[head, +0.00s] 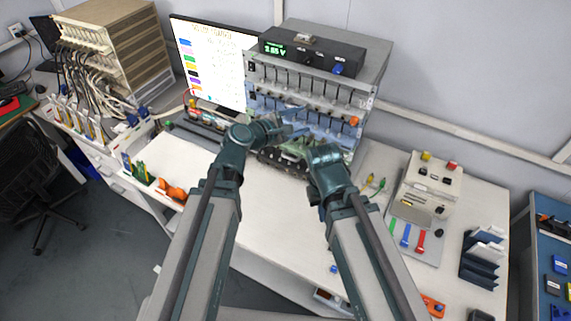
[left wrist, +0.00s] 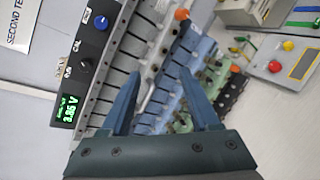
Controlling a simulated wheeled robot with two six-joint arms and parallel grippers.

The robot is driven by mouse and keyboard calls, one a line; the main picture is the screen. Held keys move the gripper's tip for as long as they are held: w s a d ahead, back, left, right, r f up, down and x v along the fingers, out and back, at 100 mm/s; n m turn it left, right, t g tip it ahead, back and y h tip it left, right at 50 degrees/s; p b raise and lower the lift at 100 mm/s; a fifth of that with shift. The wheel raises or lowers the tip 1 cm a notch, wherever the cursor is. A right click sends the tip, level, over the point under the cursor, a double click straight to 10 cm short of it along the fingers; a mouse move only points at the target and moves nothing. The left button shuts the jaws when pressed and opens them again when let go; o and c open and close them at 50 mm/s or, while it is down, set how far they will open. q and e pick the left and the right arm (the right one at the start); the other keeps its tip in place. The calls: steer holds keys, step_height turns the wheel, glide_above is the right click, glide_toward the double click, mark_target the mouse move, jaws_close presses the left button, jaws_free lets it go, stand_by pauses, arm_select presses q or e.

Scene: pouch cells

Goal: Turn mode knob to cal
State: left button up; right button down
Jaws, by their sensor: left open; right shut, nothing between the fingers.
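A dark meter box (head: 312,50) with a green lit display sits on top of the cell rack. On its front are a black knob (head: 306,60) and a blue knob (head: 338,69). In the left wrist view the black knob (left wrist: 86,65) has small labels around it, too blurred to read surely; the blue knob (left wrist: 101,22) is farther up. My left gripper (head: 302,121) is open and empty in front of the rack, below the box; its fingers (left wrist: 159,72) point at the rack's slots, apart from both knobs. My right gripper (head: 284,151) is shut and empty, lower, near the rack's base.
The slotted rack (head: 368,88) fills the space ahead of my grippers, with an orange knob (head: 354,121) at its right. A monitor (head: 210,60) stands left of it. A grey device with coloured buttons (head: 428,180) stands at the right. The white table (head: 265,215) is clear between my arms.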

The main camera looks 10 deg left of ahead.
arm_select(q)
steer(key=s+a+f+m+g+y, duration=0.3)
steer(key=s+f+m+g, duration=0.3)
steer(key=f+m, duration=0.5)
steer(key=shift+s+m+y, duration=0.3)
steer(key=shift+s, duration=0.3)
steer(key=s+f+m+g+y+b, duration=0.5)
steer(key=s+f+m+b, duration=0.5)
steer(key=s+f, duration=0.3)
steer(key=shift+a+f+g+y+b, duration=0.2)
steer(key=shift+f+g+y+b, duration=0.1)
steer(key=shift+f+y, duration=0.6)
